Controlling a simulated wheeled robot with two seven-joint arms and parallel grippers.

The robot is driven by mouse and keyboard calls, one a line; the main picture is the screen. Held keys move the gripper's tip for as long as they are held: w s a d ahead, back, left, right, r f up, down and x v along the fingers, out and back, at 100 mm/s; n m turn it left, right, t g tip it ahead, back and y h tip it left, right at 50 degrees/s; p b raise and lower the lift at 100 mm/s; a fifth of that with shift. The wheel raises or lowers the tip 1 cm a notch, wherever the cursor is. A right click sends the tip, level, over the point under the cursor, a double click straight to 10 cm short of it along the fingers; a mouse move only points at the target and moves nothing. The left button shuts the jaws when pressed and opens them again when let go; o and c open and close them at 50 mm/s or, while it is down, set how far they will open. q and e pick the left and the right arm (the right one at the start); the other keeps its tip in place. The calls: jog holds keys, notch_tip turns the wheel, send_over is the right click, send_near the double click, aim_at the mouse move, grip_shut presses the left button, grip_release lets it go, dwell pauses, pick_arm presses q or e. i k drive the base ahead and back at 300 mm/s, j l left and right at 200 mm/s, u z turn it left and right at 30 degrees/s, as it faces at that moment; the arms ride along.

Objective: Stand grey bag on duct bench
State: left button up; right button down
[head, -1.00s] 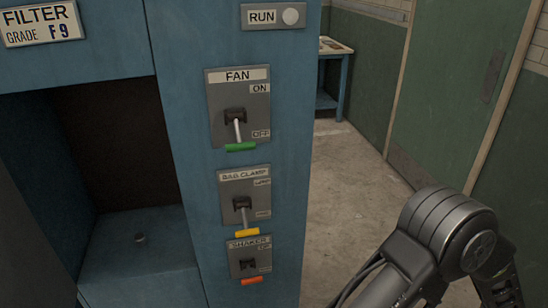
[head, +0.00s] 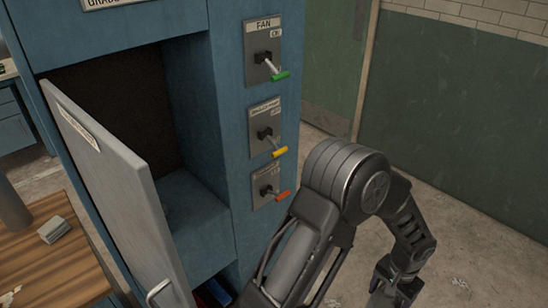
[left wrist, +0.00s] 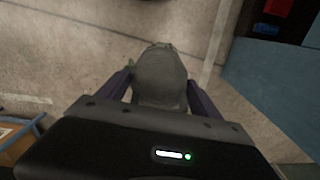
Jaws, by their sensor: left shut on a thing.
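The grey bag (left wrist: 160,78) is between the fingers of my left gripper (left wrist: 160,88) in the left wrist view, above the concrete floor. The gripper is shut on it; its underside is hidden. My left gripper does not show in the head view. A wooden-topped bench (head: 55,275) stands at the lower left of the head view; I cannot tell whether it is the duct bench. My right arm crosses the lower middle of the head view, and its end (head: 395,285) is low at the right, its jaws unclear.
A blue cabinet (head: 225,120) has its grey door (head: 125,190) standing open beside the bench. Levers with green, yellow and red grips stick out of it. A grey block (head: 54,230) and a grey cylinder (head: 12,200) are on the bench.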

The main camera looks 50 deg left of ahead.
aim_at(64, 279)
jog(key=k+j+z, duration=0.1)
jog(key=k+z, duration=0.25)
jog(key=k, duration=0.25)
jog(key=k+z, duration=0.3)
jog(key=k, duration=0.3)
jog(key=k+l+z, duration=0.2)
jog(key=k+z, duration=0.15)
jog(key=k, duration=0.2)
jog(key=k+u, duration=0.1)
jog(key=u, duration=1.65)
